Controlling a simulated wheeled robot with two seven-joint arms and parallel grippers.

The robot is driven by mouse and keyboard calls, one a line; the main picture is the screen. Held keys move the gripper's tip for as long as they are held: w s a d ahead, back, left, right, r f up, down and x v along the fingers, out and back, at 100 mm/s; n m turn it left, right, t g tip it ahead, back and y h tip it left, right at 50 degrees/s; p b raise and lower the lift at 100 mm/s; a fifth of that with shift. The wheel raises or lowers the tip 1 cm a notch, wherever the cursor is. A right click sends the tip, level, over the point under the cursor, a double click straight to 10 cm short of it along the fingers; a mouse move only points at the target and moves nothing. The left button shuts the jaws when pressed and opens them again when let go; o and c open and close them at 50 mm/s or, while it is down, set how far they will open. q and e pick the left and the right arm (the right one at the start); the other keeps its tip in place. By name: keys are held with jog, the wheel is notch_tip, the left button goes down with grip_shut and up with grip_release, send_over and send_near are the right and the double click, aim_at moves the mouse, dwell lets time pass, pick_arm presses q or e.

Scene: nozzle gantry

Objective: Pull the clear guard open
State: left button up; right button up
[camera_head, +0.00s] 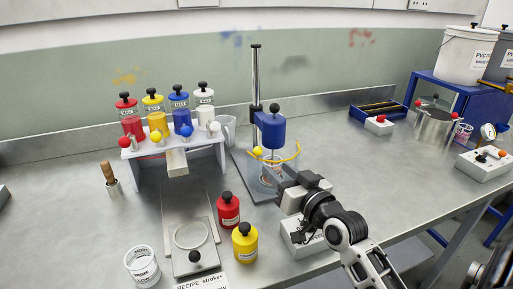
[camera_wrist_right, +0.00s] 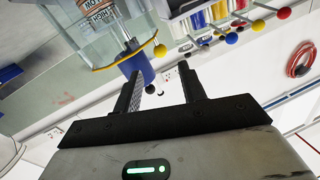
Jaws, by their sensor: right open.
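The clear guard (camera_head: 268,176) is a see-through curved shield with a yellow rim, standing around the lower part of the blue-headed mixer (camera_head: 271,131). A yellow ball knob (camera_head: 258,151) sits at the left end of its rim. My right gripper (camera_head: 272,170) is at the guard's front right in the head view and hides part of it. In the right wrist view, the right gripper (camera_wrist_right: 160,72) is open with nothing between its fingers. The yellow knob (camera_wrist_right: 160,51) shows just beyond the fingertips, roughly midway between them; I see no contact. My left gripper is not in view.
A white rack (camera_head: 146,168) with coloured bottles and ball-ended levers stands left of the mixer. A red bottle (camera_head: 228,211) and a yellow bottle (camera_head: 245,243) stand in front. Bench between mixer and blue tray (camera_head: 378,109) is mostly clear.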

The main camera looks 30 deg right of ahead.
aim_at(260, 154)
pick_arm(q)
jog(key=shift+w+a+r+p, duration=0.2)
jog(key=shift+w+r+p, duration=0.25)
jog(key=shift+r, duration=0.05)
pick_arm(e)
jog(key=w, duration=1)
jog(key=shift+w+d, duration=0.1)
jog(key=shift+d, duration=0.1)
